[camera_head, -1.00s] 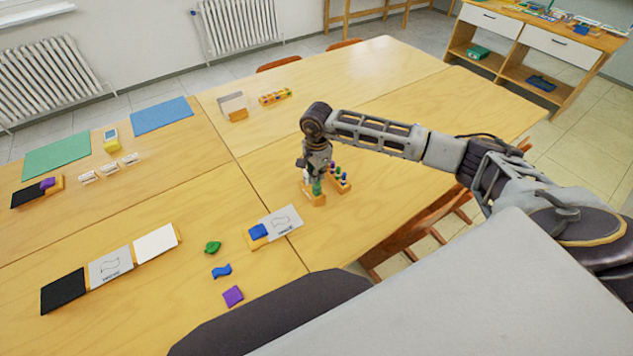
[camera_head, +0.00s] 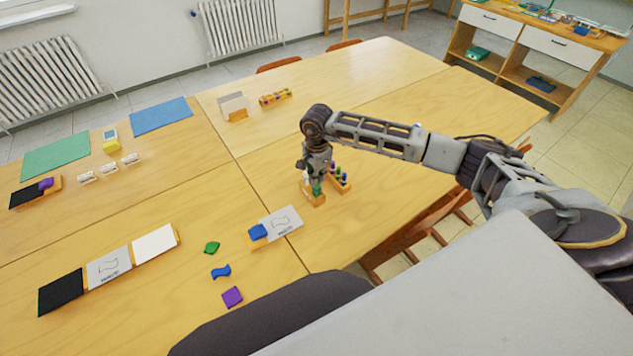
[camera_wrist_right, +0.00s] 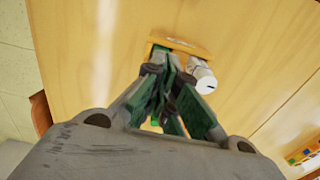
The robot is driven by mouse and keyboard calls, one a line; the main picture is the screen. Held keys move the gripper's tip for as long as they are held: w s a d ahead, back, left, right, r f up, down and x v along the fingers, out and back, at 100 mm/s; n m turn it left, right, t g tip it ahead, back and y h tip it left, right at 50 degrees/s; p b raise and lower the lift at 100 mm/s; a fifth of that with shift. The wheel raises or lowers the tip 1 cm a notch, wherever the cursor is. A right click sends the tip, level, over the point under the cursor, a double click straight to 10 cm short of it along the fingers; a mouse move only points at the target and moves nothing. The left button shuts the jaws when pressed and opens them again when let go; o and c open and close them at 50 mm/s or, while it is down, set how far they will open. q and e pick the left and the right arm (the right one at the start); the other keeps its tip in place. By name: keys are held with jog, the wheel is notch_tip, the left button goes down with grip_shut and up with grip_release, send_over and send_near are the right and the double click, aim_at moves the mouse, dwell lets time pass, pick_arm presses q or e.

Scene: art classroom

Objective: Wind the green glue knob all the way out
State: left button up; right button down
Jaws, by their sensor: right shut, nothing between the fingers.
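A small wooden holder (camera_head: 315,199) stands on the table, with green (camera_head: 317,188) showing just above it, under my right gripper (camera_head: 316,180). The gripper points down at the holder with its fingers shut and nothing between them. In the right wrist view the fingers (camera_wrist_right: 168,75) hide most of what is below them. The holder's orange edge (camera_wrist_right: 182,46) shows beyond the tips, with a white cylinder (camera_wrist_right: 203,76) beside them. I cannot make out the green knob apart from the green on the fingers, or whether they touch it. My left gripper is not in view.
A wooden rack (camera_head: 341,186) with several coloured pegs stands close right of the holder. A grey card (camera_head: 283,222) on a wooden base and loose green, blue and purple pieces lie to the left.

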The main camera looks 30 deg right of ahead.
jog(key=shift+r, duration=0.5)
dwell(0.4)
jog(key=shift+c, duration=2.2)
grip_release()
